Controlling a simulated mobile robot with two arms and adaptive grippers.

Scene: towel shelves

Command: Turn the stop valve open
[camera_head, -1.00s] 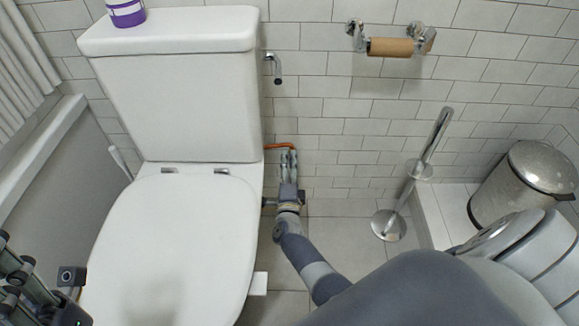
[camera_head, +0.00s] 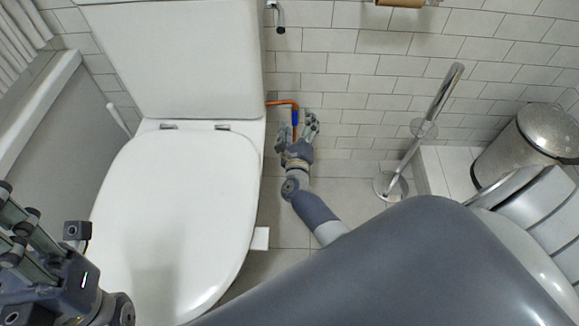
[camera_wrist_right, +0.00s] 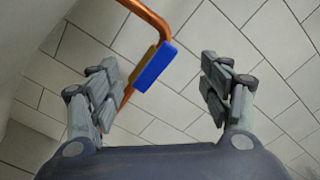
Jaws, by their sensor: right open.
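The stop valve has a blue handle (camera_head: 295,117) on a copper-orange pipe (camera_head: 283,102), low on the tiled wall right of the toilet. In the right wrist view the blue handle (camera_wrist_right: 154,67) is tilted, with a yellowish part behind it and the pipe (camera_wrist_right: 152,20) bending above. My right gripper (camera_head: 297,131) is open, with its fingers spread either side of the handle in the picture. In the wrist view the handle lies closer to the left finger, and neither finger clearly touches it. My left gripper (camera_head: 30,255) is at the lower left, partly cut off, its opening unclear.
The white toilet (camera_head: 180,220) stands close left of my right gripper. A toilet brush on a metal stand (camera_head: 390,187) and a metal bin (camera_head: 535,145) are to the right. The tiled floor between toilet and brush is partly free.

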